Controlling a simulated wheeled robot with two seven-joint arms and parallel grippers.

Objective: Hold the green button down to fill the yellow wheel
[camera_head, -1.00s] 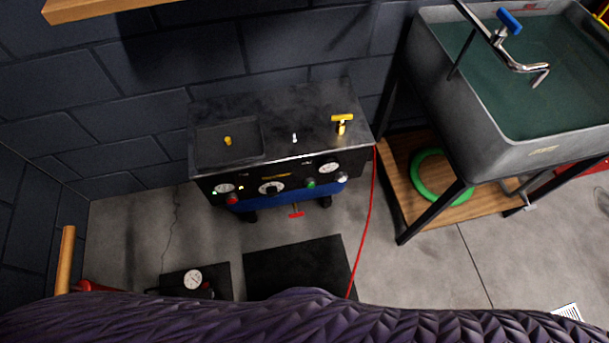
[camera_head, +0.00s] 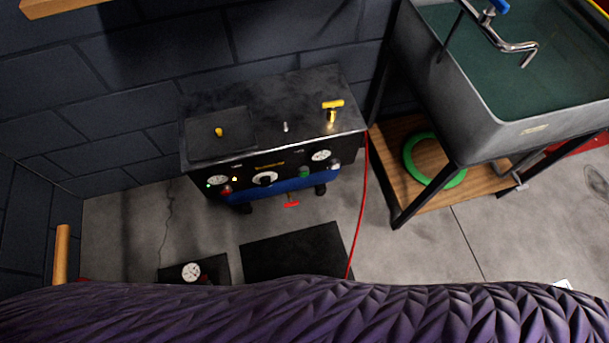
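The green button (camera_head: 304,172) is on the front panel of the dark compressor box (camera_head: 290,100), right of the centre dial and below the right gauge. A red button (camera_head: 226,190) sits at the left end of the same panel. No yellow wheel is clearly visible. A red hose (camera_head: 364,200) runs from the box's right corner down behind the purple surface. Neither of my grippers is in view.
A grey sink (camera_head: 480,85) with dark water stands at the right above a wooden shelf (camera_head: 400,205) holding a green ring (camera_head: 411,165). A black mat (camera_head: 295,253) and a gauge unit (camera_head: 218,268) lie on the floor. A quilted purple surface (camera_head: 300,310) fills the bottom edge.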

